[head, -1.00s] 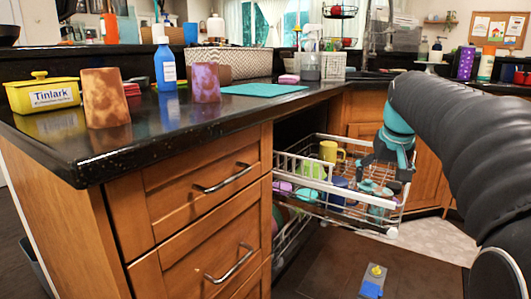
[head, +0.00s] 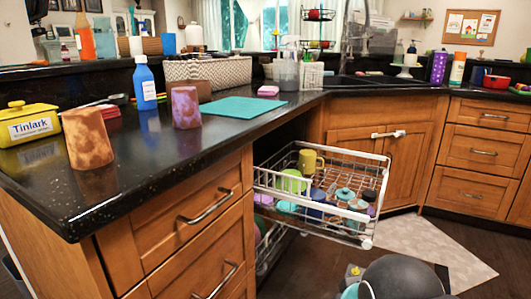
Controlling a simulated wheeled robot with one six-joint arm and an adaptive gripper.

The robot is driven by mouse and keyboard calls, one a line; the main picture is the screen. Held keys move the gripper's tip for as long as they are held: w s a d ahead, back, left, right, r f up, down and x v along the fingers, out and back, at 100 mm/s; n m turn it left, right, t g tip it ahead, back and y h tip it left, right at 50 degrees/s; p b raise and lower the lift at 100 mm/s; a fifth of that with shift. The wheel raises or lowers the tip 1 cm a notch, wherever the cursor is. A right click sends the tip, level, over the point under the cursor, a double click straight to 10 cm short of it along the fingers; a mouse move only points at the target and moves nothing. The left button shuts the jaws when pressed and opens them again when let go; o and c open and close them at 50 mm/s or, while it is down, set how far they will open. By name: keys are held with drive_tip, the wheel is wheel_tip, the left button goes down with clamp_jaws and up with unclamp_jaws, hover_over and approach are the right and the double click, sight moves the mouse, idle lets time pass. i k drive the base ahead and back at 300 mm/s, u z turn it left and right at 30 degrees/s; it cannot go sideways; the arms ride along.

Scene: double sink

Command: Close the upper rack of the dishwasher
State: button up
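The upper rack (head: 372,200) of the dishwasher is a white wire basket, pulled out from under the counter. It holds a yellow mug (head: 307,162), a green cup (head: 292,182), a blue cup (head: 317,203) and several other cups and jars. The lower rack (head: 275,243) shows partly beneath it at the left. The opened dishwasher door (head: 315,272) lies low, under the racks. My gripper is not in the head view. Only dark and teal parts of my arm show at the bottom edge, in front of the rack and apart from it in the picture.
The black counter (head: 225,135) with wooden drawers (head: 195,205) stands left of the rack. A wooden cabinet (head: 360,150) stands behind it. Open floor with a light mat (head: 435,250) lies to the right.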

sight(367, 244)
drive_tip(key=u, duration=1.7)
drive_tip(key=k, duration=1.1)
drive_tip(key=z, duration=1.85)
drive_tip(key=i, duration=0.5)
